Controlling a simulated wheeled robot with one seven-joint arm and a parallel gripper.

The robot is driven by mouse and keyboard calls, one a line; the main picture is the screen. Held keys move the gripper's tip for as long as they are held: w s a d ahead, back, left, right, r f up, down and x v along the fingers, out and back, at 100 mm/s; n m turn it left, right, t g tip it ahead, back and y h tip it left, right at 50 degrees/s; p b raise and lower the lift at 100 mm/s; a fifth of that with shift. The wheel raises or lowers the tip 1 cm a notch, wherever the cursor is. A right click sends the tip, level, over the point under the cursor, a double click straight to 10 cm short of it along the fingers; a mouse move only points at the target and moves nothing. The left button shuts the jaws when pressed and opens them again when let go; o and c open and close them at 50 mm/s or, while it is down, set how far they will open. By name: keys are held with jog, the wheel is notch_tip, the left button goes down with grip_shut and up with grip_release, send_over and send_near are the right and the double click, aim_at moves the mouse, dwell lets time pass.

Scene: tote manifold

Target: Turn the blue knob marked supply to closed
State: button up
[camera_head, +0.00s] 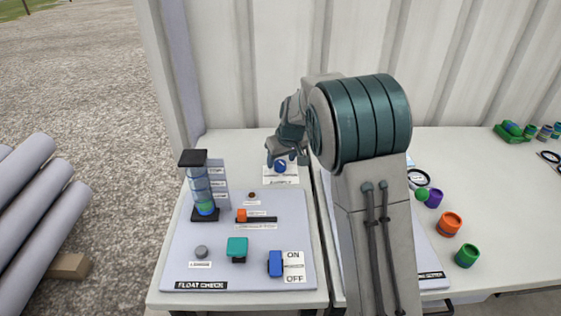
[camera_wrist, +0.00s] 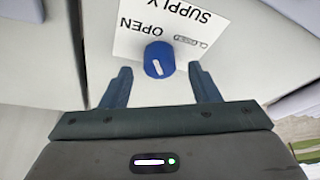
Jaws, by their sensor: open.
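The blue knob (camera_wrist: 158,60) sits on a white label plate (camera_wrist: 128,40) marked SUPPLY and OPEN, which appears upside down in the wrist view. A white line marks the knob; smaller lettering beside OPEN is hard to read. In the head view the knob (camera_head: 280,167) is at the back of the left table, partly covered by my gripper (camera_head: 287,155). My gripper (camera_wrist: 160,72) is open and empty. In the wrist view the knob appears between and slightly beyond its two fingertips, with a gap on each side. I cannot tell whether the fingers are at its height.
A float check panel (camera_head: 190,265) with a clear column (camera_head: 202,188), an orange slider (camera_head: 241,215), a teal block (camera_head: 237,247) and a blue switch (camera_head: 275,263) lies in front of the knob. A corrugated wall (camera_head: 250,60) stands close behind. Coloured cylinders lie to the right.

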jog(key=shift+w+a+f, duration=0.1)
jog(key=shift+w+f, duration=0.15)
jog(key=shift+f, duration=0.45)
jog(key=c, duration=1)
jog(key=shift+o, duration=0.2)
